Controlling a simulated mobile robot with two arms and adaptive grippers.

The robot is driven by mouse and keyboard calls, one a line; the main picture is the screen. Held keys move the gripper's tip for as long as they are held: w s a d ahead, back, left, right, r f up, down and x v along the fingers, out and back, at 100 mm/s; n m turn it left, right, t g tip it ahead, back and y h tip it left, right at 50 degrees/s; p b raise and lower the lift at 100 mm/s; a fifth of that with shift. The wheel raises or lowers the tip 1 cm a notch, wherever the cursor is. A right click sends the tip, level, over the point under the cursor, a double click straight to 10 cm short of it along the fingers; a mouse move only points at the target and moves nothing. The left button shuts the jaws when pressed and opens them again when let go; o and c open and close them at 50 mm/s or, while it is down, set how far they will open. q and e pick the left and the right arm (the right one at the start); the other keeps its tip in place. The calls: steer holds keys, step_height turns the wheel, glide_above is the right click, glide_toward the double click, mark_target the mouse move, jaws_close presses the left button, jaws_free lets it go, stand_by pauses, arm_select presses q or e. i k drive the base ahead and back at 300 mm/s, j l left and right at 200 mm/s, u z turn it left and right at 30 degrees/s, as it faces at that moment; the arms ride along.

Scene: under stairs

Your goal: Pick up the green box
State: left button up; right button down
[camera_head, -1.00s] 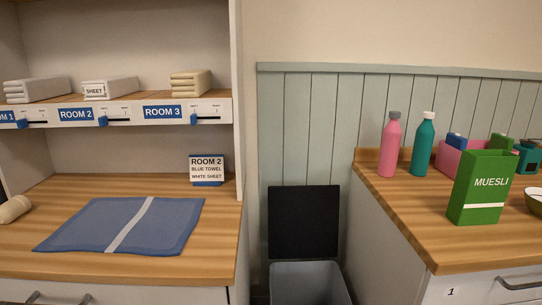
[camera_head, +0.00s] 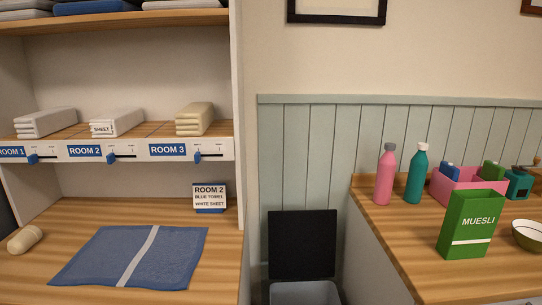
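The green box (camera_head: 469,224), marked MUESLI, stands upright on the wooden counter (camera_head: 380,206) at the right. It has a white band near its base. It stands in front of a pink bin and partly hides it. Neither of my grippers is in view.
A pink bottle (camera_head: 386,176) and a teal bottle (camera_head: 416,175) stand left of the box. Behind it is the pink bin (camera_head: 441,189); a bowl (camera_head: 529,235) sits to its right. A bin with a raised black lid (camera_head: 302,244) stands in the gap between counters.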

mark_target(471, 218)
steer(key=z, duration=1.25)
